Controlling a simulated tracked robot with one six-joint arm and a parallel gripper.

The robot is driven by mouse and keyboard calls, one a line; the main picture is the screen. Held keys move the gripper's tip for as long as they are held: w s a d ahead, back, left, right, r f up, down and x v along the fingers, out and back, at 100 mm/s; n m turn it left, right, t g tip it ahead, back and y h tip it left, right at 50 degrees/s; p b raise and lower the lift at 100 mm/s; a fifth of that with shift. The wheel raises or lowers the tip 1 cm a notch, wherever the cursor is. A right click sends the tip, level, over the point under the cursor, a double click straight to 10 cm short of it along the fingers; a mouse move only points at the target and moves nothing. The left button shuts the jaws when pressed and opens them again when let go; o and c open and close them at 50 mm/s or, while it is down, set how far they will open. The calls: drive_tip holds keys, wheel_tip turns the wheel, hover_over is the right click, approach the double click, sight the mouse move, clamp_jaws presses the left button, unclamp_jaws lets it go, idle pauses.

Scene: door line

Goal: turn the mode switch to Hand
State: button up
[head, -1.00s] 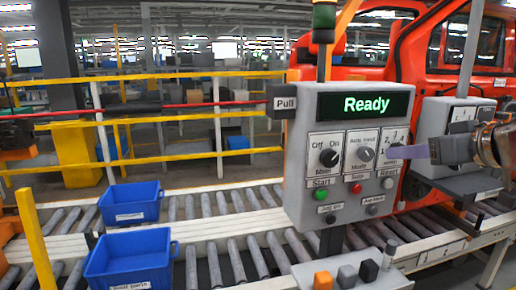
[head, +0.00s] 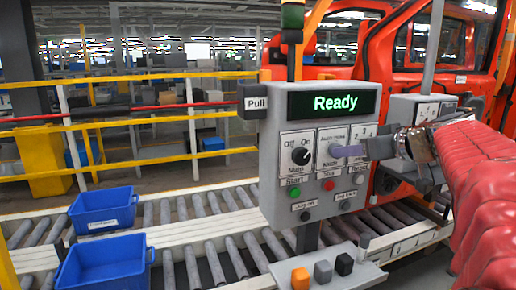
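The mode switch (head: 333,134) is the middle selector on the grey control panel (head: 268,165), with a small white plate marked Mode. Its knob is mostly hidden by the tip of my gripper (head: 346,151), which reaches in from the right. A pale purple finger lies across the knob area; I cannot tell whether it touches. The knob's pointing direction is not clear. The dark gripper body covers part of the numbered selector (head: 363,133) to the right. Whether the fingers are open or shut is not clear.
The black Main Off/On knob (head: 301,156) is just left of the mode switch. Below are a green button (head: 295,192) and a red button (head: 328,185). The screen (head: 334,103) reads Ready. A Pull handle (head: 256,102) juts out left. Blue bins (head: 104,262) stand on rollers.

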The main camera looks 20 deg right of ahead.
drive_tip(key=x, duration=0.5)
drive_tip(key=shift+w, duration=0.1)
drive_tip(key=shift+c, duration=0.3)
drive_tip(key=c, duration=1)
drive_tip(key=shift+o, duration=0.2)
